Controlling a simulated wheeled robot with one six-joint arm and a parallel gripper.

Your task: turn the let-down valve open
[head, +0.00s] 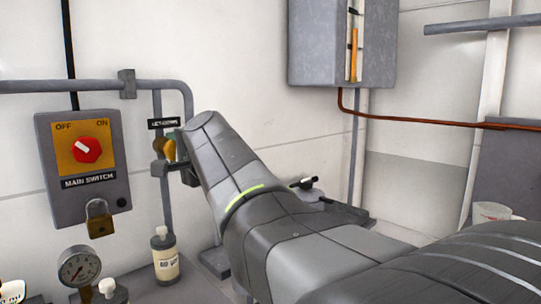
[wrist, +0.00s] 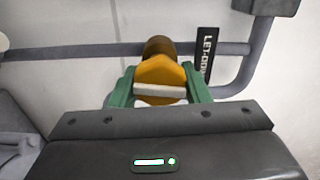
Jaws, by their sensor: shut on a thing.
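The let-down valve has an orange knob (wrist: 162,72) with a pale bar across its face, on a brown brass-like body (wrist: 159,46). In the wrist view the bar runs about level, roughly along the pipe. My gripper (wrist: 158,82) has its green fingers on both sides of the knob, shut on it. In the head view the valve (head: 169,149) shows only in part at the left of my wrist; my arm hides the rest. The black label (wrist: 207,56) beside the valve reads LET-DOWN, its end cut off; it also shows in the head view (head: 164,123).
A main switch box (head: 86,190) with a red knob and a padlock (head: 99,219) hangs left of the valve. A gauge (head: 79,267) and a labelled bottle (head: 165,256) stand below. A grey pipe (head: 50,87) runs along the wall. A grey cabinet (head: 315,45) hangs at upper right.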

